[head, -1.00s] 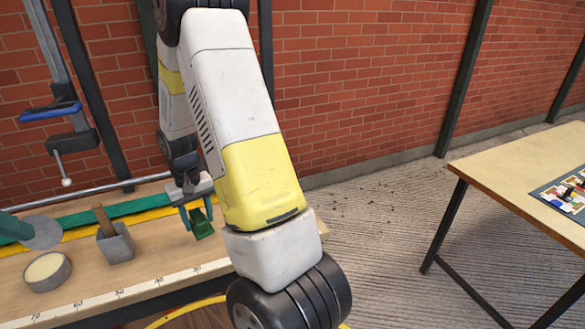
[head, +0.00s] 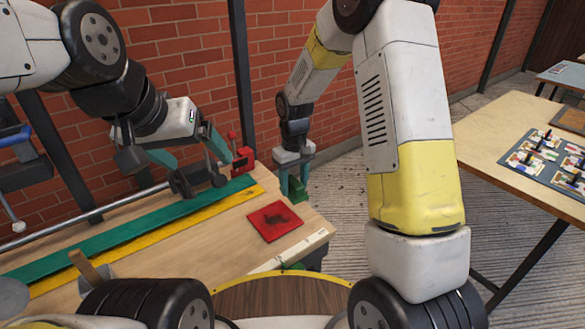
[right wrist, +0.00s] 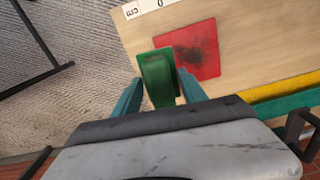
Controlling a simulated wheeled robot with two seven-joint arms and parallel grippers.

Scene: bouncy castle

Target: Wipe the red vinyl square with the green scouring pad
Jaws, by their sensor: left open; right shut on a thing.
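The red vinyl square (head: 263,228) lies flat on the wooden bench near its right end, with a dark smudge on it. It also shows in the right wrist view (right wrist: 207,60). My right gripper (head: 293,185) is shut on the green scouring pad (head: 299,190), beyond the square by the bench's right edge. In the right wrist view the pad (right wrist: 158,80) overlaps the square's edge, held between the teal fingers; contact with the bench is not visible. My left gripper (head: 198,172) is open and empty over the back of the bench, left of the square.
Green and yellow strips (head: 130,232) run along the bench. A red clamp-like part (head: 243,156) stands at the back edge. A wooden-handled thing (head: 85,265) is at the left, partly hidden by my arm. A second table (head: 490,150) with a game board stands right.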

